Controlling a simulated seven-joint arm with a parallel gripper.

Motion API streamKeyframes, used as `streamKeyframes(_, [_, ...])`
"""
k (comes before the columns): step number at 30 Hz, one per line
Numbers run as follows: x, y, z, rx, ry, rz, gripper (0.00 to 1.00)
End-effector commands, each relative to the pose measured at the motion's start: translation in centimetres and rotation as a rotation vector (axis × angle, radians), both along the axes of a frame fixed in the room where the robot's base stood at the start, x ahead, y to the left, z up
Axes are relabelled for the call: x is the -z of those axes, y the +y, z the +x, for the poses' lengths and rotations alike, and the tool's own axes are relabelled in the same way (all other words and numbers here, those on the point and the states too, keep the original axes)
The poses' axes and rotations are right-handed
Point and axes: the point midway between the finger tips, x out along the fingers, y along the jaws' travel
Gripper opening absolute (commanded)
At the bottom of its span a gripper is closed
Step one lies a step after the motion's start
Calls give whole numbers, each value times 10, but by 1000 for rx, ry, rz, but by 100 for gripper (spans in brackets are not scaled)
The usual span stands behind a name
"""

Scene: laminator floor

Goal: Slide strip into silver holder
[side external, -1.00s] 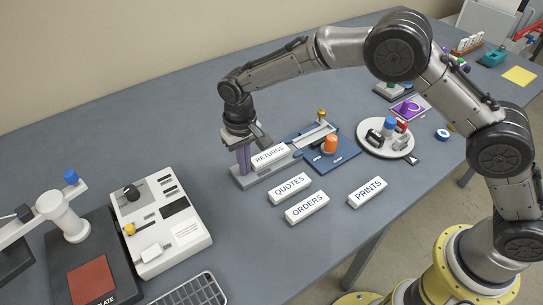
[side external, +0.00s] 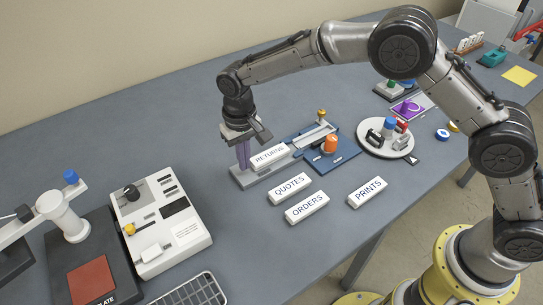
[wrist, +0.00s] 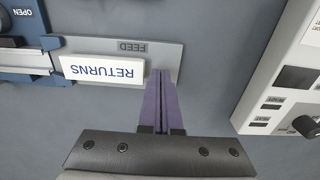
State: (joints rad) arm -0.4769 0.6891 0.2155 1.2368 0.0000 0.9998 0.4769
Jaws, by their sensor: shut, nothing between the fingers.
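The white RETURNS strip (side external: 269,155) lies flat on the light grey FEED plate (side external: 242,183), lined up along it. In the wrist view the strip (wrist: 85,78) has its lettering upside down, and the plate (wrist: 168,50) shows past its end. A silver channel (side external: 316,136) with blue edging continues from the plate toward the back right; this looks like the holder. My gripper (side external: 244,167) is shut and empty, its purple fingers pointing down at the strip's near-left end. In the wrist view the fingertips (wrist: 162,73) are just beside that end; whether they touch it I cannot tell.
QUOTES (side external: 289,189), ORDERS (side external: 307,207) and PRINTS (side external: 367,192) strips lie in front. A blue plate with an orange knob (side external: 330,145) adjoins the channel. A white control box (side external: 160,226) stands left and a round tray (side external: 372,148) right.

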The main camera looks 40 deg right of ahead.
Motion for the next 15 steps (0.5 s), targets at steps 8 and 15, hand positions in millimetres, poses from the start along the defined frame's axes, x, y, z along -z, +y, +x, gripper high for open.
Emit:
streamKeyframes(8, [0,0,0,0,0,0,0])
streamKeyframes(15, [-1,-5,0,1,0,0,0])
